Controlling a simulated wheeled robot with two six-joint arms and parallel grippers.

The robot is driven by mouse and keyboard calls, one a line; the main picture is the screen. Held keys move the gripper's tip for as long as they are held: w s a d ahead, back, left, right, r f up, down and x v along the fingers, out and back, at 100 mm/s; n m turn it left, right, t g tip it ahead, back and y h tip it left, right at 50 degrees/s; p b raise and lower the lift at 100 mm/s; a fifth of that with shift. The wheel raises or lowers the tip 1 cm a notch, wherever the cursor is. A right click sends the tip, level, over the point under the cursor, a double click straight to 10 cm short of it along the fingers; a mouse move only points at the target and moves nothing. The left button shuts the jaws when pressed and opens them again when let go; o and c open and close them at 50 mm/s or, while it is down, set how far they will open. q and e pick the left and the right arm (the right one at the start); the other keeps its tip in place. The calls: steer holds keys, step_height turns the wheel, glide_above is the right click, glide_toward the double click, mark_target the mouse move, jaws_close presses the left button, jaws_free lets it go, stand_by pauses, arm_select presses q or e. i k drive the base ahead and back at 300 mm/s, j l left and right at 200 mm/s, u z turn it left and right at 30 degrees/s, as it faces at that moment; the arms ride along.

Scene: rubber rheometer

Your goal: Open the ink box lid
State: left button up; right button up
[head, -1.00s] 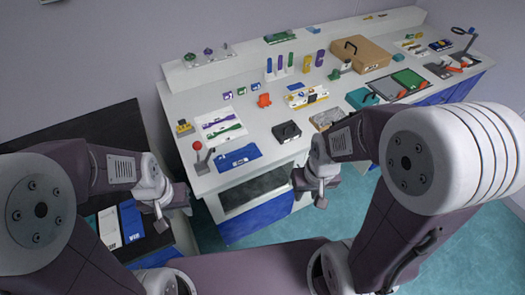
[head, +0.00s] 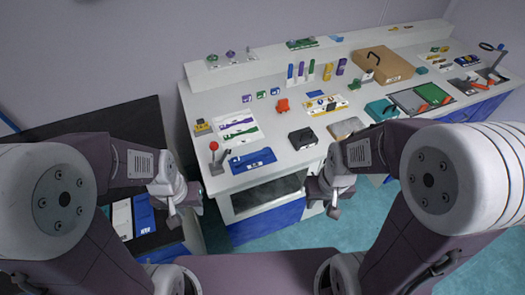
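No box in the head view carries a readable ink label. The closed boxes on the white bench are a small black box (head: 302,138) near the front edge, a teal box (head: 381,109) to its right, and a large brown case (head: 376,66) with a dark handle behind. I cannot tell which is the ink box. My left gripper (head: 172,212) hangs in front of the bench's left end, apart from every box. My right gripper (head: 333,207) hangs in front of the bench, below the black box. Both fingertips are too small and turned away to show a gap.
The white bench (head: 215,121) holds a red-knobbed lever (head: 214,156), a blue mat (head: 252,160), an orange piece (head: 283,106) and several coloured tubes. A dark table (head: 60,124) stands at the left. Teal floor (head: 290,245) is free in front of the bench.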

mark_target(304, 133)
steer(key=i+l+u, duration=0.3)
steer(key=i+l, duration=0.15)
steer(key=l, duration=0.3)
steer(key=i+l+u, duration=0.15)
steer(key=l, duration=0.25)
steer(key=i+l+u, duration=0.15)
steer(key=l, duration=0.25)
steer(key=i, duration=0.1)
